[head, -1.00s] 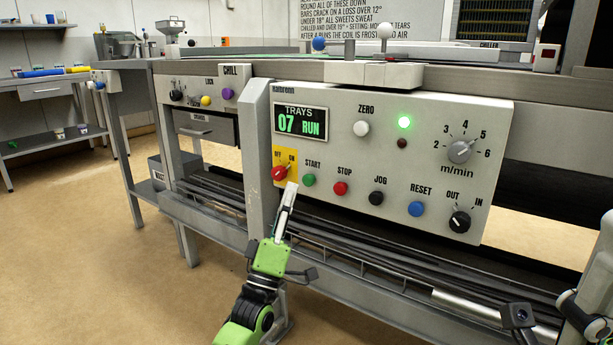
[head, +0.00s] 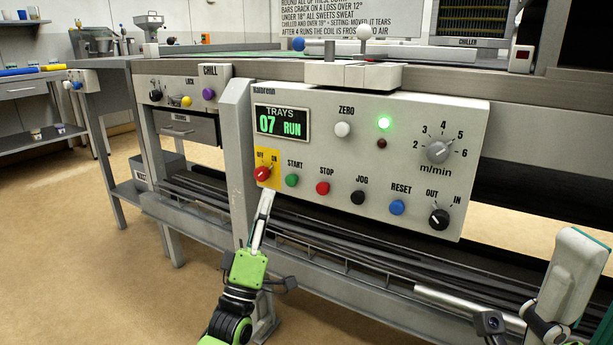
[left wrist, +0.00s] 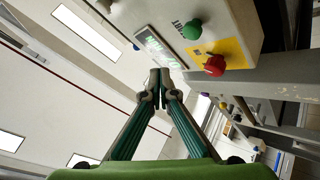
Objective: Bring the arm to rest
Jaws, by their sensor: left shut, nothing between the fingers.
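My left gripper (head: 267,194) is shut and empty. Its pale fingertips are just below the red OFF/ON switch (head: 262,174) on its yellow plate; I cannot tell whether they are clear of the panel in depth. The left wrist view shows the closed fingertips (left wrist: 160,77) apart from the red switch (left wrist: 214,65), which is to their right. My right gripper (head: 572,275) shows in part at the lower right of the head view, and I cannot tell whether it is open. The control panel (head: 400,190) shows "07 RUN" on its display (head: 281,123).
Start (head: 292,180), stop (head: 322,188) and other buttons line the panel. Below is a rack of dark bars with a pale roller (head: 460,303). A grey post (head: 238,160) stands left of the panel. Open floor (head: 90,260) lies left.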

